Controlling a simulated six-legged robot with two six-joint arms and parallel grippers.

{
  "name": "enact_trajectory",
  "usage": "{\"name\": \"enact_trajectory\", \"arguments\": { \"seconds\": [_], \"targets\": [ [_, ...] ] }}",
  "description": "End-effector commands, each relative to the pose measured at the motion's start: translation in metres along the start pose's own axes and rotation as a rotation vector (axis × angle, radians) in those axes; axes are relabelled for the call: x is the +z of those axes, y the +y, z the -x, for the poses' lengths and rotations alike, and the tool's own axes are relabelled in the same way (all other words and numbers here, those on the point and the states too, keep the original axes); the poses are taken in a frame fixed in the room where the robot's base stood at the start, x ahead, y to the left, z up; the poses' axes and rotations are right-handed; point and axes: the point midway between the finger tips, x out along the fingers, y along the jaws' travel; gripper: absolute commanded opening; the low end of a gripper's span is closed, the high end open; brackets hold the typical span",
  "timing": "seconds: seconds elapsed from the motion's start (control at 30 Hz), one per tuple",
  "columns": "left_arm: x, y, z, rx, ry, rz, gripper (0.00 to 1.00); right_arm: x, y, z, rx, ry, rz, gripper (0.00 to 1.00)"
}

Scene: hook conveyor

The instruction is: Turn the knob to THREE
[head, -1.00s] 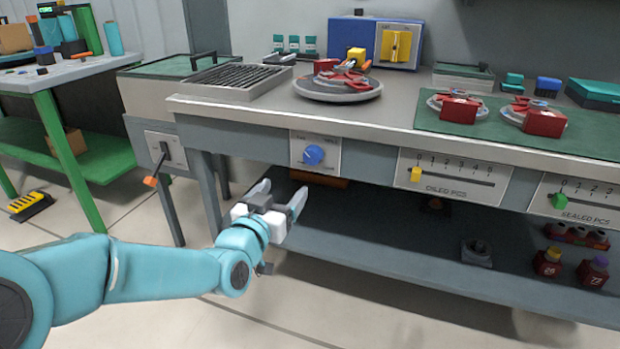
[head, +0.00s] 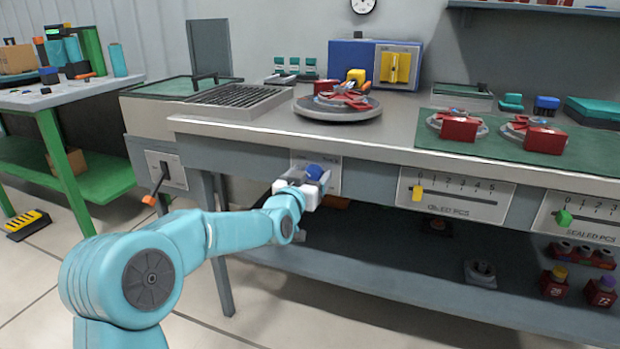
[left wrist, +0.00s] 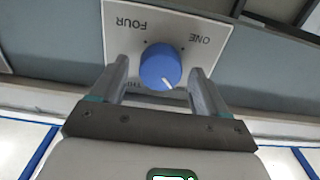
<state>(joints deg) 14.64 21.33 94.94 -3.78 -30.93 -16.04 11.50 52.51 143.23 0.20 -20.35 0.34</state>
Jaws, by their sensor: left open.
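The blue knob (head: 314,172) sits on a pale plate (head: 333,180) on the bench front. In the left wrist view the knob (left wrist: 160,67) is between the two fingers of my open left gripper (left wrist: 160,70), with a gap visible on each side. The plate appears upside down there, with FOUR at upper left and ONE at upper right. A label at lower left is partly hidden by a finger. The knob's white mark points down and slightly right in that view. In the head view my left gripper (head: 314,183) is at the knob. My right gripper is not in view.
A slider panel with a yellow handle (head: 417,194) is right of the knob, and one with a green handle (head: 564,218) is farther right. A lever with an orange tip (head: 149,200) is at left. The bench's lower shelf (head: 400,285) runs below.

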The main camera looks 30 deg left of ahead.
Motion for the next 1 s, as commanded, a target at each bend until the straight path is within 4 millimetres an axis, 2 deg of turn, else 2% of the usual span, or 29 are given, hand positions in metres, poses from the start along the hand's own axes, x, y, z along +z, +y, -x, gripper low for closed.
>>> {"name": "enact_trajectory", "arguments": {
  "seconds": [0.23, 0.4, 0.73, 1.0],
  "targets": [
    [0.0, 0.0001, -0.0007, 0.0, 0.0, 0.0, 0.75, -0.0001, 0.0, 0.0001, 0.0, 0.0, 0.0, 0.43],
    [0.0, 0.0001, -0.0006, 0.0, 0.0, 0.0, 0.2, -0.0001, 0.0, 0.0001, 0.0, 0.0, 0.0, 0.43],
    [0.0002, 0.0004, -0.0005, 0.0, 0.0, -0.031, 0.19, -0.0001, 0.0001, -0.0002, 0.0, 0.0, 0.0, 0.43],
    [0.0004, 0.0013, -0.0006, 0.0, 0.0, -0.186, 0.19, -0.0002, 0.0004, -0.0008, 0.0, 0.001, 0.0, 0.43]
  ]
}}
